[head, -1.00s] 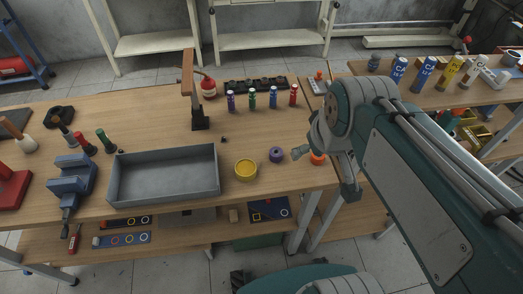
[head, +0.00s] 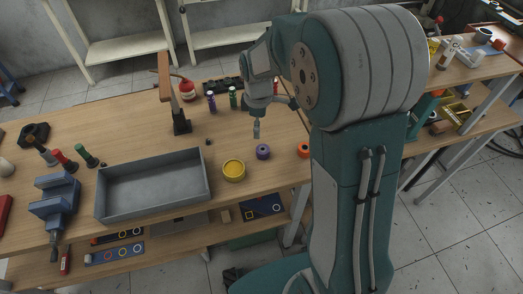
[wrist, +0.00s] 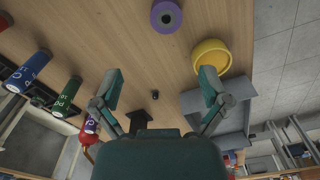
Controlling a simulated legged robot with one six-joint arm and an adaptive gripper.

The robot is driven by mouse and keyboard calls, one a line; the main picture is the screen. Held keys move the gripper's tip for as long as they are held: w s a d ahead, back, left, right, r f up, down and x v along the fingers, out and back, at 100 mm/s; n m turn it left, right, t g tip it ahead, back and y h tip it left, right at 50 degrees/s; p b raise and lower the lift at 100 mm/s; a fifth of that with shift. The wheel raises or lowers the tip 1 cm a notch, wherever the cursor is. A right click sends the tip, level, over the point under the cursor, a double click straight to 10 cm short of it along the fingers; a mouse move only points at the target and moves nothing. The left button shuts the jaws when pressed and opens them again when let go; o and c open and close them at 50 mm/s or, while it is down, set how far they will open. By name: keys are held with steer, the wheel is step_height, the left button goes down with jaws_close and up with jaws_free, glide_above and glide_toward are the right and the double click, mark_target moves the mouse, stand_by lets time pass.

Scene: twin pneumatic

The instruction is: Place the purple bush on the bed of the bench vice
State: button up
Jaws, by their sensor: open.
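The purple bush (head: 263,152) stands on the wooden bench, right of the yellow round piece. In the wrist view the purple bush (wrist: 166,16) is at the top edge, partly cut off, beyond my fingertips. The blue bench vice (head: 54,203) is at the left front of the bench; its bed is small in this view. My gripper (head: 257,130) hangs above the bench near the purple bush, apart from it. In the wrist view my gripper (wrist: 160,88) has its two fingers spread with nothing between them.
A grey open tray (head: 150,187) lies between the vice and the yellow round piece (head: 234,170). An orange ring (head: 303,150) is right of the bush. A lamp-like post (head: 180,120) and several small bottles (head: 212,101) stand behind.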

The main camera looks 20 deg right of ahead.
glide_above(262, 150)
steer(key=f, duration=0.5)
steer(key=shift+w+a, duration=0.25)
steer(key=shift+a, duration=0.05)
steer(key=f, duration=0.3)
steer(key=s+f, duration=0.1)
steer(key=f, duration=0.1)
steer(key=shift+d+f, duration=0.25)
jaws_close()
